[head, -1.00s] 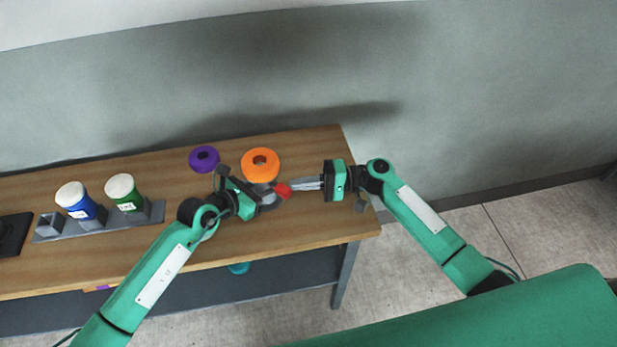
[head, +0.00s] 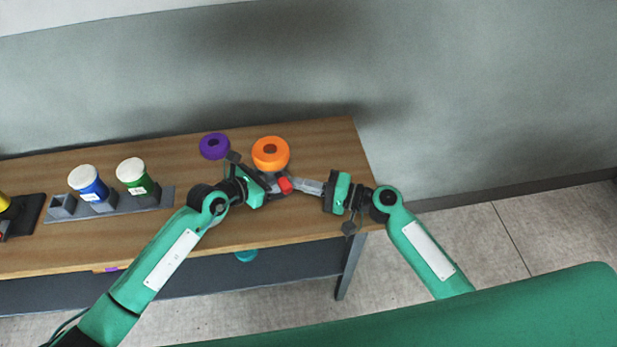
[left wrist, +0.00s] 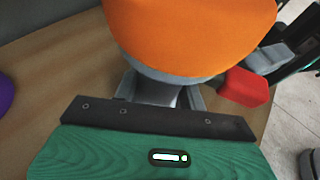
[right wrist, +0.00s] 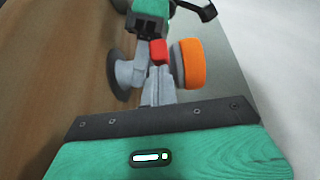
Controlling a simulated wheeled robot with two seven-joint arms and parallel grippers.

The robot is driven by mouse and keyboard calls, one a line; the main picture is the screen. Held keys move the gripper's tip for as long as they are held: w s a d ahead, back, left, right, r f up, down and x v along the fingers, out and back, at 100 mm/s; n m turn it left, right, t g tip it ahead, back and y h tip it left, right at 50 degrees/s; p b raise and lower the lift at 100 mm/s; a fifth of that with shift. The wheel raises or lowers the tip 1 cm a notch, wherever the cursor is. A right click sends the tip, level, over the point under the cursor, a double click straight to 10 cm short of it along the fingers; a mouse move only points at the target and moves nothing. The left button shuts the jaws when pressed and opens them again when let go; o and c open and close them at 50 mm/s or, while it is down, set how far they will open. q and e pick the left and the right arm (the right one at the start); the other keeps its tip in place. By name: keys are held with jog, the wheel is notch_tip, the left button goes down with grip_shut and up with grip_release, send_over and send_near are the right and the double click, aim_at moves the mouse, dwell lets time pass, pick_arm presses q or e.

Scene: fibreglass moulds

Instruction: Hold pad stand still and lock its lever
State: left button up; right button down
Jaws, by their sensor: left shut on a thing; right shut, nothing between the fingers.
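The pad stand has a round orange pad (head: 270,153), a grey post and base (right wrist: 122,76), and a red lever end (head: 285,184). It is near the right end of the table; the orange pad also shows in the left wrist view (left wrist: 190,35). My left gripper (head: 266,186) is shut on the grey part of the stand, below the pad. My right gripper (head: 300,186) is shut and empty, its fingertips at the red lever end, apparently touching it. The red lever shows in the left wrist view (left wrist: 243,87) and the right wrist view (right wrist: 158,52).
A purple ring (head: 214,146) lies left of the pad. A grey rack (head: 160,198) holds a blue jar (head: 88,184) and a green jar (head: 135,177). A dark tray (head: 25,215) is at far left. The table's right edge is below my right gripper.

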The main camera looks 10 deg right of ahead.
jog(key=shift+s+a+m+t+h, duration=0.4)
jog(key=shift+m+t+h, duration=0.2)
jog(key=shift+t, duration=0.3)
jog(key=shift+s+a+m+t+h, duration=0.3)
jog(key=shift+a+m+t+h, duration=0.2)
jog(key=shift+m+t, duration=0.3)
jog(key=shift+w+d, duration=0.1)
jog(key=shift+d, duration=0.45)
jog(key=d, duration=0.3)
jog(key=shift+w, duration=0.15)
jog(key=v, duration=1)
pick_arm(q)
jog(key=o, duration=1.4)
jog(key=shift+c, duration=0.2)
